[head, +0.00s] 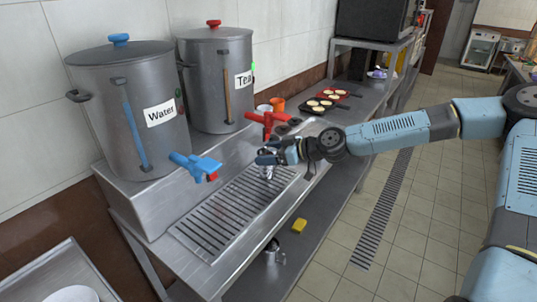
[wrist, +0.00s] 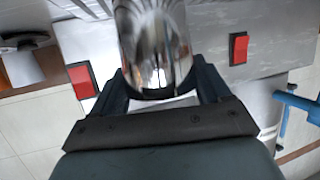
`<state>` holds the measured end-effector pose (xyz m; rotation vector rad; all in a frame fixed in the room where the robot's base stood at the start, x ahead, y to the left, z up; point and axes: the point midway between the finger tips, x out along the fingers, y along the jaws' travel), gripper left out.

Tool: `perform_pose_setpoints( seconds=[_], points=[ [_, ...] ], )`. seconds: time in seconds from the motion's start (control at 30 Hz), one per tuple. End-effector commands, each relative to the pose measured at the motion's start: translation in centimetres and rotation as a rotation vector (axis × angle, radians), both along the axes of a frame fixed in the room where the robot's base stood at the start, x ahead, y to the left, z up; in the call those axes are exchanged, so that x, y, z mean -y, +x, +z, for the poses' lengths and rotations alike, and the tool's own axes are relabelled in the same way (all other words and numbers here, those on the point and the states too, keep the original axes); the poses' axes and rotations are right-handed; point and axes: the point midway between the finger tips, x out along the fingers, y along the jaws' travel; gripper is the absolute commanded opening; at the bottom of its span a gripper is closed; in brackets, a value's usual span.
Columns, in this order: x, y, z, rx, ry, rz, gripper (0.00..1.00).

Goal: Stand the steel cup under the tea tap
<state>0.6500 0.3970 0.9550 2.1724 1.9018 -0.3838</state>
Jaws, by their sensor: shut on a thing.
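The steel cup (head: 267,173) is shiny and looks upright, at the far end of the slotted drip grate. It also shows large between the fingers in the wrist view (wrist: 155,45). My gripper (head: 270,158) is shut on the cup and hides part of it. The red tea tap (head: 267,121) belongs to the steel pot labelled Tea (head: 215,85). In the head view the cup appears just below this tap. I cannot tell whether its base touches the grate or whether it is exactly under the spout.
A blue water tap (head: 197,166) juts from the Water pot (head: 135,115) at left. The drip grate (head: 225,215) is otherwise clear. Behind the tea tap are an orange mug (head: 278,105) and a dark pan (head: 322,103). A yellow sponge (head: 299,226) lies on the lower shelf.

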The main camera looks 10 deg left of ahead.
Motion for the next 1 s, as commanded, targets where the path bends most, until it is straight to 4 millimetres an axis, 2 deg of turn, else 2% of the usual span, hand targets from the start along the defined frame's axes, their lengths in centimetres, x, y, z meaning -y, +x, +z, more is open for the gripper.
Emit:
perform_pose_setpoints(
  seconds=[0.2,0.23,0.43,0.77,1.0],
  points=[
    [0.0,0.0,-0.2,0.000,0.000,-0.001,0.46],
    [0.0,0.0,-0.2,0.000,0.000,0.000,0.79],
    [0.0,0.0,-0.2,0.000,0.000,-0.001,0.98],
    [0.3,0.0,-0.1,0.001,0.000,-0.001,1.00],
    [2.8,-0.2,0.8,0.001,0.001,-0.004,1.00]
  ],
)
